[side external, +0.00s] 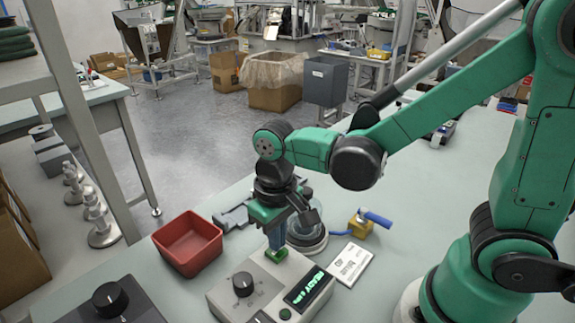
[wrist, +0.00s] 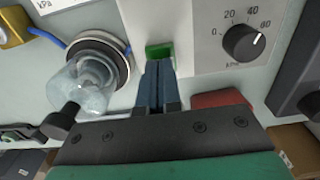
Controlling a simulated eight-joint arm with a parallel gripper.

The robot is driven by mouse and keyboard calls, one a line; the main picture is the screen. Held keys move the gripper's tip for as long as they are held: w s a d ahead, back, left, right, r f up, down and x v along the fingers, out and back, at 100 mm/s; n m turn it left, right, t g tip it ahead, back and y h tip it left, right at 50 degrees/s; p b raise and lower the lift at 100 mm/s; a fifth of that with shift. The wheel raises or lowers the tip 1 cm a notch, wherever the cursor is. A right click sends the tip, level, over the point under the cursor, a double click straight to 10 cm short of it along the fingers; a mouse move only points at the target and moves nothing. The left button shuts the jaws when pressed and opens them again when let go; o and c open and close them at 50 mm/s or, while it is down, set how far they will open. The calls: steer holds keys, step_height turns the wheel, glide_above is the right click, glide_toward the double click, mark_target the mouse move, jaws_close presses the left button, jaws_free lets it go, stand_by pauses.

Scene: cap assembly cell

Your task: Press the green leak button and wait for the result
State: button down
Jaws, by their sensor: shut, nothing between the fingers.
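The white leak tester box (side external: 222,296) sits on the table with a black dial (side external: 243,284) and a lit display (side external: 306,288) that appears to read READY. The green leak button (side external: 277,254) is at the box's back edge, and it shows in the wrist view (wrist: 159,51). My gripper (side external: 276,246) points down with its fingers together and empty. In the wrist view its fingertips (wrist: 158,64) are right at the button's near edge; I cannot tell whether they touch it. A clear vessel (wrist: 84,83) stands on a round base beside the fingers.
A red bin (side external: 188,243) stands left of the tester. A brass valve with a blue handle (side external: 362,224) and a white card (side external: 349,264) lie to the right. A second dial box (side external: 118,304) is at front left.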

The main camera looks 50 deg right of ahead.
steer(key=shift+f, duration=0.35)
steer(key=shift+f, duration=0.85)
step_height(320, 180, up, 14)
steer(key=shift+r, duration=0.25)
stand_by(0.4)
stand_by(0.5)
